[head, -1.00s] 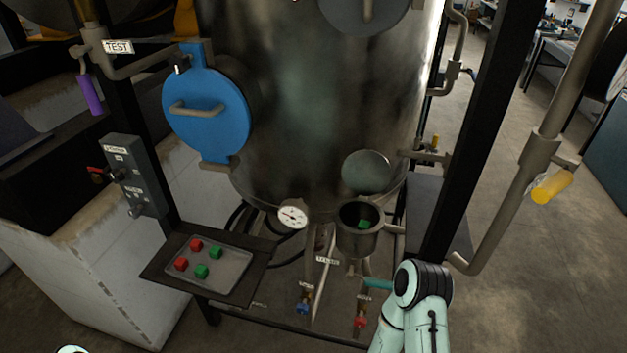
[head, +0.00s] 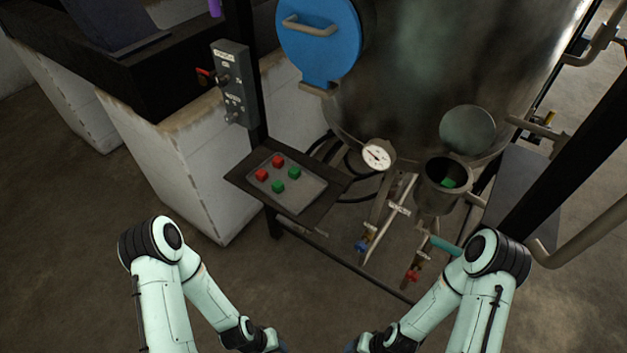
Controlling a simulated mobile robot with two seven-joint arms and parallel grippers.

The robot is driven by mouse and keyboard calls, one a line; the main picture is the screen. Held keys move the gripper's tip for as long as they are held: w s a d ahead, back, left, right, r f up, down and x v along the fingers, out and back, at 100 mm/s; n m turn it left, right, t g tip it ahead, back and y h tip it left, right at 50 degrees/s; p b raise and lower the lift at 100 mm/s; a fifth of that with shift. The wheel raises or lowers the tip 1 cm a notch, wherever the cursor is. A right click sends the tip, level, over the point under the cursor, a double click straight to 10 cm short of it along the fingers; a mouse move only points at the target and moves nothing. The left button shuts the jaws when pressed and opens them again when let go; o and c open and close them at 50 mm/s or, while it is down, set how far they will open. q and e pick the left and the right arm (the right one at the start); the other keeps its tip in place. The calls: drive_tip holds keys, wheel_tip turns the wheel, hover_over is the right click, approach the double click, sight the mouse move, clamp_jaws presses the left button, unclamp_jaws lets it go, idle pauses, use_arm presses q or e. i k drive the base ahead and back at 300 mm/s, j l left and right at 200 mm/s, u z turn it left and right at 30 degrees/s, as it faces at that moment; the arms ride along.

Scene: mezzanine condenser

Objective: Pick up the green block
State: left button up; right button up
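Two green blocks lie in the shallow tray (head: 313,190): one green block (head: 294,173) at the right and another green block (head: 278,187) nearer to me. A further green block (head: 448,183) sits inside the open round cup (head: 429,200) at the tank's lower front. Both my arms come in from the bottom edge, left and right, well below the tray and cup. My grippers are cut off by the bottom edge, so their fingers do not show.
Two red blocks, one red block (head: 278,161) and another red block (head: 262,175), share the tray. The tray is on a dark shelf (head: 249,181). A pressure gauge (head: 377,155), valves and pipes crowd the tank base. A control box (head: 234,84) stands behind the shelf.

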sight(278, 186)
drive_tip(key=i+j+z, duration=0.15)
drive_tip(key=j+z, duration=0.15)
drive_tip(key=j, duration=0.45)
drive_tip(key=j+z, duration=0.35)
drive_tip(key=j, duration=0.45)
